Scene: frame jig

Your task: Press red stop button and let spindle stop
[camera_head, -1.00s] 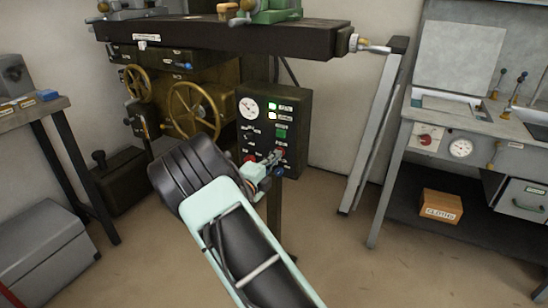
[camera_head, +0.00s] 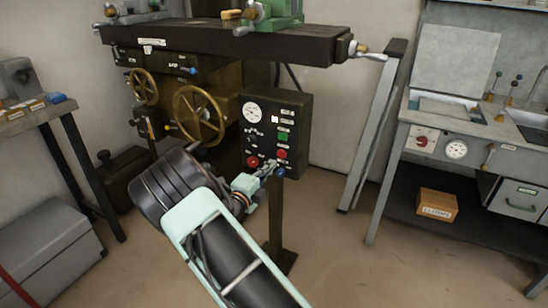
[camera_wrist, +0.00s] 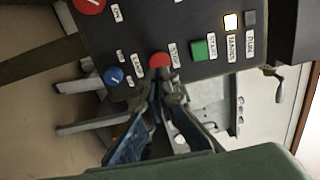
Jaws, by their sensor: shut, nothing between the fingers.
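The control panel (camera_head: 300,112) stands below the machine table. Its red stop button (camera_wrist: 159,60) shows in the wrist view beside a STOP label and also in the head view (camera_head: 281,154). My gripper (camera_wrist: 164,88) is shut and empty, its tips right by the stop button; I cannot tell whether they touch it. In the head view my gripper (camera_head: 268,168) is at the panel's lower edge. The MAINS lamp (camera_wrist: 231,21) is lit white, and the RUN lamp (camera_wrist: 250,18) is dark. The spindle is not visible.
A green START button (camera_wrist: 204,48), a blue button (camera_wrist: 113,75) and a larger red button (camera_wrist: 88,5) surround the stop button. A brass handwheel (camera_head: 199,114) is left of the panel. A grey bench (camera_head: 470,130) stands at right.

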